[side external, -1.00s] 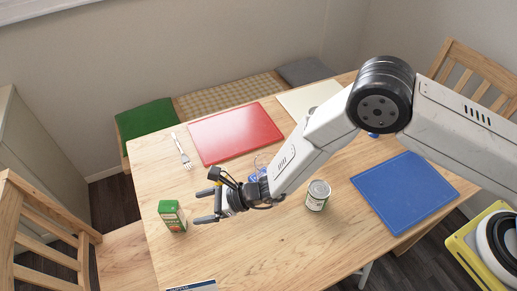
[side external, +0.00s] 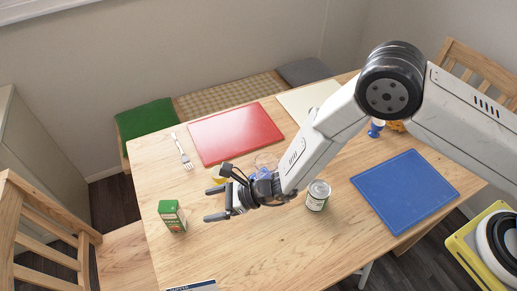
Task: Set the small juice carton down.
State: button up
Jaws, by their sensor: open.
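The small juice carton (side external: 172,216) is green and white with a green top. It stands upright on the wooden table (side external: 250,260) near the table's left edge. My gripper (side external: 211,204) is open and empty, to the right of the carton and apart from it. Its two fingers point left toward the carton.
A can (side external: 317,196) stands close to the right of my gripper. A red board (side external: 236,132), a fork (side external: 182,151), a cream board (side external: 305,98) and a blue board (side external: 405,192) lie around. Something yellow and a clear blue item are partly hidden behind my gripper. The front middle is clear.

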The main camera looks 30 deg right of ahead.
jog(key=s+d+r+n+g+h, duration=0.1)
jog(key=s+d+r+n+h, duration=0.3)
jog(key=d, duration=0.9)
jog(key=s+d+r+n+g+h, duration=0.1)
jog(key=s+d+r+n+h, duration=0.3)
jog(key=d+r+n, duration=0.3)
jog(key=s+d+r+n+h, duration=0.4)
jog(key=d+n, duration=0.7)
jog(key=d, duration=0.9)
notch_tip(320, 180, up, 2)
jog(key=shift+s+d+r+n+g+h, duration=0.2)
jog(key=shift+n+g+h, duration=0.1)
jog(key=shift+g, duration=0.1)
jog(key=shift+f, duration=0.1)
